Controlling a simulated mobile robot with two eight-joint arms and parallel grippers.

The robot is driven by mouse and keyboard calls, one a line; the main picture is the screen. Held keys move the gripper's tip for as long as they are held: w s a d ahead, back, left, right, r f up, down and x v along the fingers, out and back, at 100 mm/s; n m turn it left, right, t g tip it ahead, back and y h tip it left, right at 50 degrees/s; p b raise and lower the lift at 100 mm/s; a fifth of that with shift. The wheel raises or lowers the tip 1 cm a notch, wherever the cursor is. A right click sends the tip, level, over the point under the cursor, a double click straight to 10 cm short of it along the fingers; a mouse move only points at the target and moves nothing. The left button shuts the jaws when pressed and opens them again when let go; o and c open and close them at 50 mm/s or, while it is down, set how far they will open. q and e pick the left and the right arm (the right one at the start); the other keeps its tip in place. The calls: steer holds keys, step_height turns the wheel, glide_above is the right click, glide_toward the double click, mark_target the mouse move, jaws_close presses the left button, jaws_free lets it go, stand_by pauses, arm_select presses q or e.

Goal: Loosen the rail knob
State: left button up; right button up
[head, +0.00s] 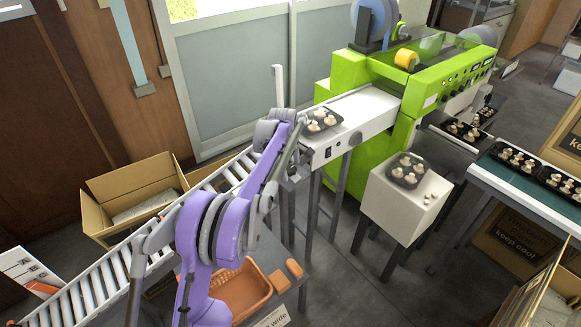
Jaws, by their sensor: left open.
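My left arm is purple and grey and rises from the bottom of the head view. Its left gripper (297,165) is open at the near-left end of the white infeed conveyor (375,112); its fingers are small and partly lost against the frame. A dark round knob (355,138) sits on the conveyor's near side, to the right of the gripper and apart from it. I cannot tell for sure that it is the rail knob, or how tight it is. A black tray of mushrooms (321,121) sits on the conveyor. My right gripper is out of view.
A roller conveyor (90,297) runs in from the lower left. A green wrapping machine (440,85) stands behind. A white block (380,205) bears another mushroom tray (408,169). An orange basket (240,290) is below my arm. Open cardboard boxes (130,195) stand left.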

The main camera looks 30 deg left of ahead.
arm_select(q)
steer(key=shift+r, duration=0.1)
steer(key=v, duration=1)
steer(key=shift+r, duration=0.3)
steer(key=shift+s, duration=0.1)
